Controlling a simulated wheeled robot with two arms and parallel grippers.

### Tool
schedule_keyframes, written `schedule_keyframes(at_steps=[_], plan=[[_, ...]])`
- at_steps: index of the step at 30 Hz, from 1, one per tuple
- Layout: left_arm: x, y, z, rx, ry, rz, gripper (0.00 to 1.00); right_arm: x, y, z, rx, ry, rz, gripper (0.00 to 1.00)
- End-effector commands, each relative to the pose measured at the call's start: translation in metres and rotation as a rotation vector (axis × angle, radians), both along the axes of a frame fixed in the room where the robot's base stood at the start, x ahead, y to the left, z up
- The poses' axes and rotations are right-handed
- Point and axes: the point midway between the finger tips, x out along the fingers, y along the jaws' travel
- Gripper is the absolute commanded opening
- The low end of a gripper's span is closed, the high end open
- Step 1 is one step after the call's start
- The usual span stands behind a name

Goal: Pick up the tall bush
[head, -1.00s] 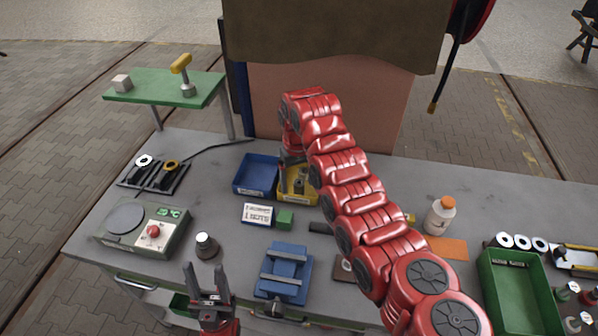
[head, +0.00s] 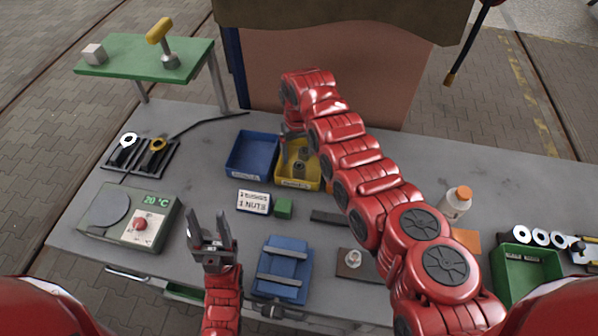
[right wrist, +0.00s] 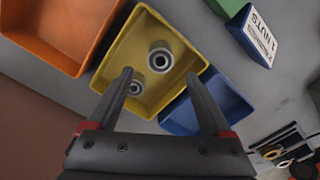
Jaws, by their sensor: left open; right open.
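Two grey ring-topped bushes stand in the yellow bin (head: 285,182). In the right wrist view, the nearer-looking, larger bush (right wrist: 160,58) seems the taller; the smaller-looking bush (right wrist: 134,87) stands beside it, close to one finger. Both also show small in the head view, where their heights are hard to compare. My right gripper (right wrist: 158,74) is open above the yellow bin (right wrist: 150,22), its fingers on either side of the bushes in the picture, holding nothing. My left gripper (head: 207,214) is open and empty over the bench's front left.
A blue bin (head: 250,155) adjoins the yellow one on the left; an orange bin (right wrist: 62,35) is on its other side.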

Motion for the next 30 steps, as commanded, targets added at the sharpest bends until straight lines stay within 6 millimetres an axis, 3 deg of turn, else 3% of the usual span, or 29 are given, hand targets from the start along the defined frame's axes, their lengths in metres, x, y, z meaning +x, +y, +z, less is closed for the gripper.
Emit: schedule_keyframes(at_steps=[1, 4, 11, 15, 18, 26, 30], plan=[[0.0, 0.0, -0.01, 0.0, 0.0, 0.0, 0.5, 0.0, 0.0, -0.014, 0.0, 0.001, 0.001, 0.84], [0.0, 0.0, -0.014, 0.0, 0.0, 0.0, 0.5, 0.0, 0.0, -0.022, 0.0, 0.001, 0.001, 0.84], [0.0, 0.0, -0.011, 0.0, 0.0, 0.0, 0.5, -0.003, -0.001, -0.033, 0.0, 0.002, -0.001, 0.84], [0.0, 0.0, -0.01, 0.0, 0.0, 0.0, 0.5, -0.007, -0.003, -0.055, 0.0, 0.0, -0.001, 0.84], [0.0, 0.0, -0.03, 0.0, 0.0, 0.0, 0.5, -0.006, -0.003, -0.076, -0.001, 0.0, -0.001, 0.84], [0.0, 0.0, -0.029, 0.0, -0.001, 0.0, 0.5, -0.006, -0.003, -0.075, 0.0, 0.0, -0.001, 0.84], [0.0, 0.0, -0.029, 0.0, 0.0, 0.0, 0.5, -0.006, -0.003, -0.075, 0.0, -0.001, -0.001, 0.61]])
